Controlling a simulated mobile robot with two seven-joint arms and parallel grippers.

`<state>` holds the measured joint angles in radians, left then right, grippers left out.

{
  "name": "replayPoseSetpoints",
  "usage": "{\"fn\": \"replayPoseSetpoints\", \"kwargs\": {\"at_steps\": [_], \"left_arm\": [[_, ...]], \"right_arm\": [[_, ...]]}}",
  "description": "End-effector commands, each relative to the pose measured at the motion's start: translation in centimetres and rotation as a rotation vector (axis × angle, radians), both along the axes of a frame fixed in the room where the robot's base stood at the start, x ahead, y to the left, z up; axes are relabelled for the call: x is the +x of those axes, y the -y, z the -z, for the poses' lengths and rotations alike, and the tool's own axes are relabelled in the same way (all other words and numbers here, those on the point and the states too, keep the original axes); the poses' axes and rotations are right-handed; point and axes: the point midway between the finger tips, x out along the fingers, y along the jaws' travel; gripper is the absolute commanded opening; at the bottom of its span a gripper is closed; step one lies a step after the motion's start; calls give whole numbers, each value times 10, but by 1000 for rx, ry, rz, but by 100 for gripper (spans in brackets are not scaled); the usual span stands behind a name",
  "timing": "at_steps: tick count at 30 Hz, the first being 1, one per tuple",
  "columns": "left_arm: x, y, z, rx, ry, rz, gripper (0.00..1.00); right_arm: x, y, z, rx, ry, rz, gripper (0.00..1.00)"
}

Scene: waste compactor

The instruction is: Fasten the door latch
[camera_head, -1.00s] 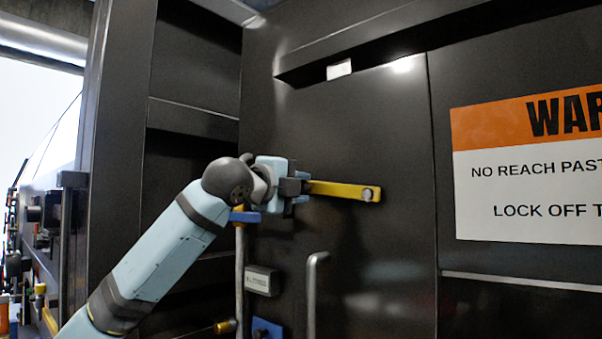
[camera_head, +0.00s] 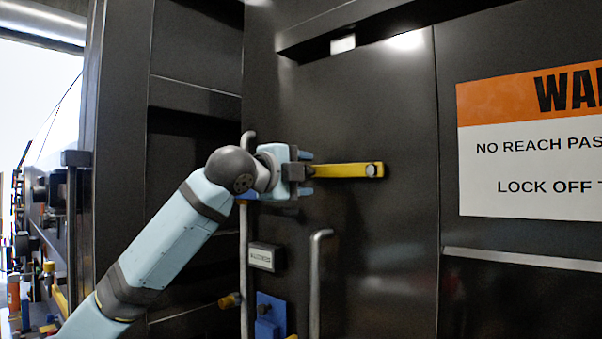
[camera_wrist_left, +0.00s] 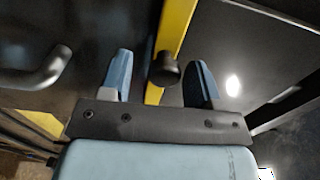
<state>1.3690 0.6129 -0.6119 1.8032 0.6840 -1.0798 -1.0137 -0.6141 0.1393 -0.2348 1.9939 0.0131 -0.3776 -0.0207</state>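The latch is a yellow bar (camera_head: 345,170) on the dark door (camera_head: 385,110), lying about level, with a round pivot (camera_head: 372,170) at its right end. My left gripper (camera_head: 304,172) is at the bar's left end, covering it in the head view. In the left wrist view, the yellow bar (camera_wrist_left: 175,28) runs between the two spread fingers of my left gripper (camera_wrist_left: 160,82). A dark round knob (camera_wrist_left: 165,70) on the bar sits between the fingers, nearer the right one. Contact cannot be told. My right gripper is not in view.
A grey bent handle (camera_head: 318,280) stands below the latch; a similar one shows at left in the wrist view (camera_wrist_left: 35,75). A small label plate (camera_head: 265,257) and a blue block (camera_head: 271,312) are lower left. A warning sign (camera_head: 535,150) is at right.

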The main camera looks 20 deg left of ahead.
Motion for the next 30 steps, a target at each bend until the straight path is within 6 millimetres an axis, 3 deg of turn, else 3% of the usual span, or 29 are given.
{"fn": "replayPoseSetpoints", "kwargs": {"at_steps": [11,24,30], "left_arm": [[-11,-5,-1,-1,5,-2,56],[-99,-37,0,0,5,-2,56],[-124,-46,-1,0,4,-1,56]], "right_arm": [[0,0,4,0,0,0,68],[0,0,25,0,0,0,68],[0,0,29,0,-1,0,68]]}}
